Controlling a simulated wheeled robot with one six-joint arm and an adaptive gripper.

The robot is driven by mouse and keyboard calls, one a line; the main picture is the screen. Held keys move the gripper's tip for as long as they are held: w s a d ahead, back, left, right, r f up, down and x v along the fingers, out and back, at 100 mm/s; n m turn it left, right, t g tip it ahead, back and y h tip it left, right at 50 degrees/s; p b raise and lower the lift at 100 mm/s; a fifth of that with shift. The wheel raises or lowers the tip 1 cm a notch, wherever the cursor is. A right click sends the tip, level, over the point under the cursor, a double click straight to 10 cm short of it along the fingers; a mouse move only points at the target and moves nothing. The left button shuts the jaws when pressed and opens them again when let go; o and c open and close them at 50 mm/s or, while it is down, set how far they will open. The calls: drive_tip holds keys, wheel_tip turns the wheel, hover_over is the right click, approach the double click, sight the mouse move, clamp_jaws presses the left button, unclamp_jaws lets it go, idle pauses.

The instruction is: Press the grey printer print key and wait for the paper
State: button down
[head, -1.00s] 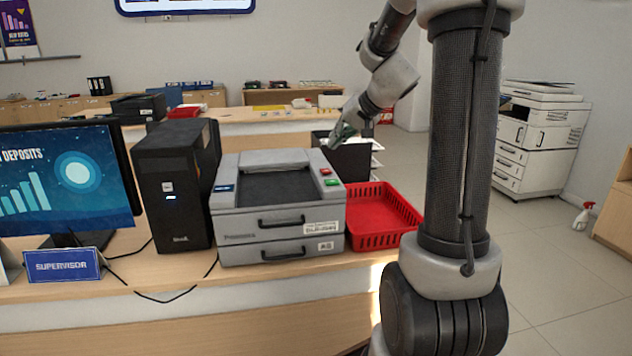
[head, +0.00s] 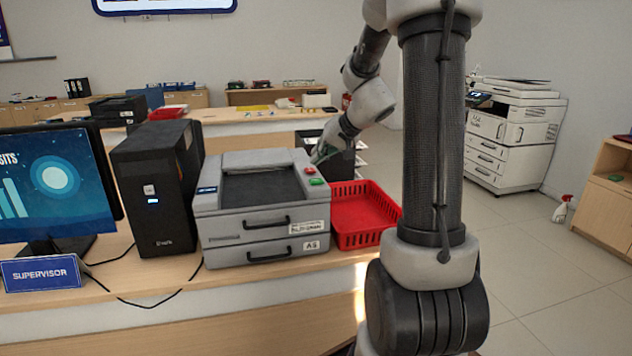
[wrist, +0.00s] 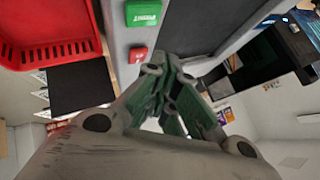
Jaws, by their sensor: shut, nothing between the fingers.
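The grey printer (head: 222,228) stands on the counter in the middle of the head view, with a dark recessed top and two black-handled drawers. On its right top edge are a green key (head: 316,182) and a red key (head: 309,170). In the wrist view the green key (wrist: 143,13) bears white lettering that looks like PRINT, and the red key (wrist: 137,54) lies nearer my fingertips. My gripper (head: 319,157) is shut and empty, low by the printer's back right corner. Its green-padded fingers (wrist: 170,68) show in the wrist view. Contact cannot be told. No paper shows on the printer.
An empty-looking red basket (head: 366,217) stands right of the printer. A black computer tower (head: 155,200) and a monitor (head: 50,185) with a SUPERVISOR sign (head: 41,273) stand to the left. A dark box stands behind my gripper. Cables lie on the counter.

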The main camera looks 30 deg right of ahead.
sight(318, 179)
drive_tip(key=shift+f, duration=1.65)
drive_tip(key=shift+f, duration=0.4)
drive_tip(key=shift+f, duration=0.45)
idle(0.8)
drive_tip(key=shift+r, duration=0.9)
drive_tip(key=shift+r, duration=2.5)
